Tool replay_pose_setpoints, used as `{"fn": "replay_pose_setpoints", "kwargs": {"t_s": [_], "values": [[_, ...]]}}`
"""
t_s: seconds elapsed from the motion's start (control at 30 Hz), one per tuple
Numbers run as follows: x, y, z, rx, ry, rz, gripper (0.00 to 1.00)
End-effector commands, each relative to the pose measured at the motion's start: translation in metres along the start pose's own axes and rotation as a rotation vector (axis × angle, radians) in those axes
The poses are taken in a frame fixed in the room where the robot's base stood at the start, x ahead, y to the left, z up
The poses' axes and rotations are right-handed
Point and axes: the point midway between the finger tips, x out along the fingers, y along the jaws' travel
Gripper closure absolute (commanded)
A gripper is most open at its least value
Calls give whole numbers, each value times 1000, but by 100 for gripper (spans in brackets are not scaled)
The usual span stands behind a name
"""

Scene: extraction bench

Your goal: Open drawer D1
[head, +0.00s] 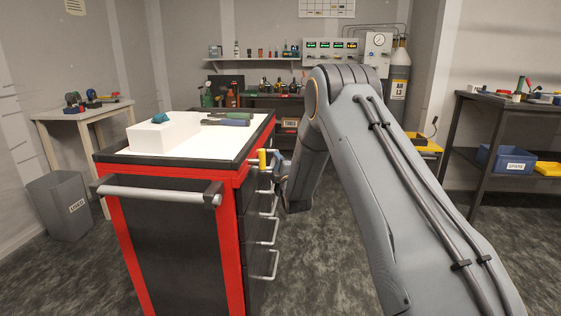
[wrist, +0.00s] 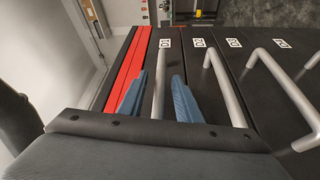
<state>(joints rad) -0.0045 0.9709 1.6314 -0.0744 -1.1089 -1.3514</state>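Drawer D1 (wrist: 167,75) is the top drawer in the side of the red and black cart (head: 170,235). It looks shut, its black front level with the drawers beside it in the wrist view. Its silver bar handle (wrist: 159,72) lies between the two blue fingers of my gripper (wrist: 158,88). The fingers are open, one on each side of the bar, with a gap showing on both sides. In the head view my gripper is beside the cart's upper drawers, mostly hidden by my arm.
Drawers D2 (wrist: 205,83), D3 and D4 have similar bar handles beside D1. The cart top holds a white box (head: 163,134) and tools. A dark shelf (head: 515,105) stands at the right, a grey bin (head: 62,205) at the left. Floor right of the cart is open.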

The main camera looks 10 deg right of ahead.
Motion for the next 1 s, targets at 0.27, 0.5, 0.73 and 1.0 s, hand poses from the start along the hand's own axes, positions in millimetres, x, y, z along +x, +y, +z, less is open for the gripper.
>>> {"fn": "replay_pose_setpoints", "kwargs": {"t_s": [0.27,0.5,0.73,1.0], "values": [[23,-1,-1,1,1,-2,69],[24,-1,-1,1,1,-2,69],[24,0,-1,1,0,-2,100],[23,2,13,0,-5,-1,100]]}}
